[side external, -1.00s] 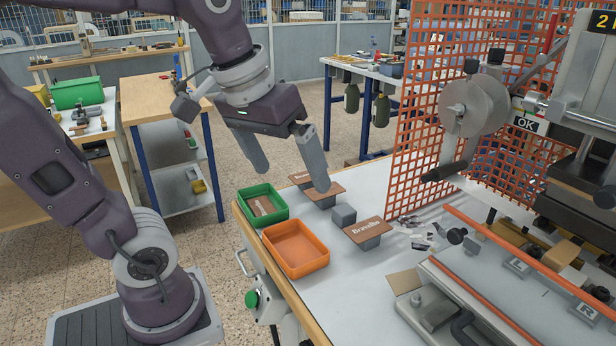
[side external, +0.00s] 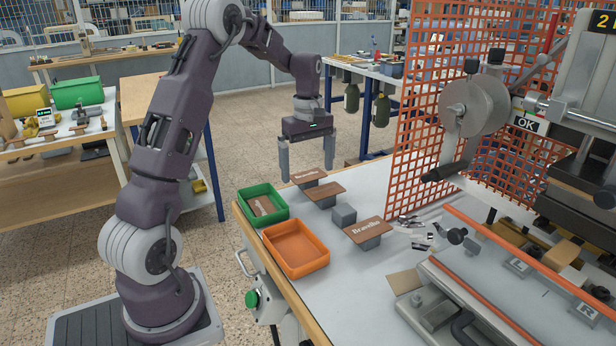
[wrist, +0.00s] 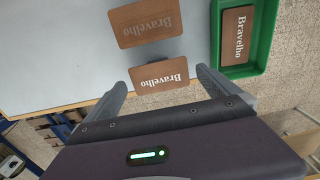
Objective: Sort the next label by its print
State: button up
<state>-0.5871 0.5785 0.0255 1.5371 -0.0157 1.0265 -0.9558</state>
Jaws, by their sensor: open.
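My gripper (side external: 307,166) is open and points down above the farthest brown label (side external: 309,175), which sits on a grey block. In the wrist view this label (wrist: 159,75) lies between my fingertips and reads "Bravelho" in clear white print. A second label (side external: 324,190) is beside it; its print looks paler in the wrist view (wrist: 146,22). A third label (side external: 368,230), reading "Bravelho", sits on a nearer block. The green tray (side external: 282,212) holds one printed label (side external: 261,206). The orange tray (side external: 323,264) is empty.
A bare grey block (side external: 344,214) stands between the second and third labels. The orange mesh guard (side external: 425,130) and the press (side external: 575,150) stand to the right. Small metal pieces (side external: 420,233) lie near the guard.

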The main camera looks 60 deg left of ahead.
aim_at(306, 176)
jog(key=shift+f, duration=0.3)
dwell(0.5)
jog(key=shift+c, duration=0.4)
jog(key=c, duration=1.2)
notch_tip(306, 176, up, 10)
jog(key=s+d+f+n, duration=0.1)
jog(key=s+n, duration=0.6)
jog(key=n, duration=0.2)
jog(key=s+d+f+n, duration=0.2)
jog(key=s+n, duration=0.5)
jog(key=n, duration=0.2)
jog(key=shift+w+a+f, duration=0.1)
jog(key=shift+w+f, duration=0.05)
jog(key=shift+f, duration=1.25)
jog(key=shift+w+a+f, duration=0.1)
jog(key=shift+w+f, duration=0.05)
jog(key=shift+f, duration=1.2)
